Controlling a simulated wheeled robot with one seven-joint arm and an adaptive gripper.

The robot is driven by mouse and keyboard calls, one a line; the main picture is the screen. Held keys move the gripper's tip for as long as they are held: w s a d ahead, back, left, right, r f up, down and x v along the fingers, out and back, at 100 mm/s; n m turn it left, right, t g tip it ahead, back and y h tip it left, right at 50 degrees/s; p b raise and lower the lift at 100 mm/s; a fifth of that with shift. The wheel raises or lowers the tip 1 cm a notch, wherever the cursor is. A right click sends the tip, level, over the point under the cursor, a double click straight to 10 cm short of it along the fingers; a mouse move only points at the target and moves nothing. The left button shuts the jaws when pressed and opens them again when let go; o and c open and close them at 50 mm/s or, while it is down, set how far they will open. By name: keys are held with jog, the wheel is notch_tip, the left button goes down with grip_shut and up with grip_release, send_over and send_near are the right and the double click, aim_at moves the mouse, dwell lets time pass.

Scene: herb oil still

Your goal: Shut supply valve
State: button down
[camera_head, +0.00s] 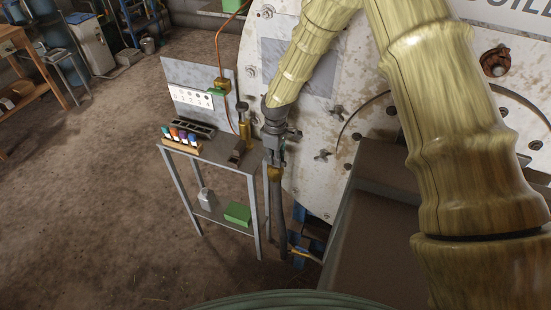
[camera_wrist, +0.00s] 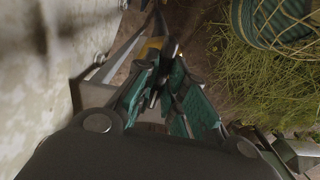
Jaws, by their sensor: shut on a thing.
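The supply valve appears to be the brass fitting (camera_head: 274,174) on top of a dark upright pipe (camera_head: 279,225) beside the boiler front. My gripper (camera_head: 277,157) points down onto it from above. In the wrist view, the teal fingers of my gripper (camera_wrist: 164,85) are closed around a thin dark piece that looks like the valve's handle (camera_wrist: 168,48). A bit of yellow fitting (camera_wrist: 151,47) shows just beyond the fingertips. The fingers hide most of the handle, so I cannot tell how far it is turned.
The large round boiler front (camera_head: 320,120) stands close on the right. The floor at left is open.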

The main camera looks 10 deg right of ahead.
jog(key=shift+w+r+n, duration=0.15)
jog(key=shift+w+n, duration=0.05)
jog(key=shift+n, duration=0.3)
jog(key=c, duration=1.5)
grip_release()
jog(key=shift+s, duration=0.1)
notch_tip(320, 180, up, 12)
jog(key=shift+f, duration=0.1)
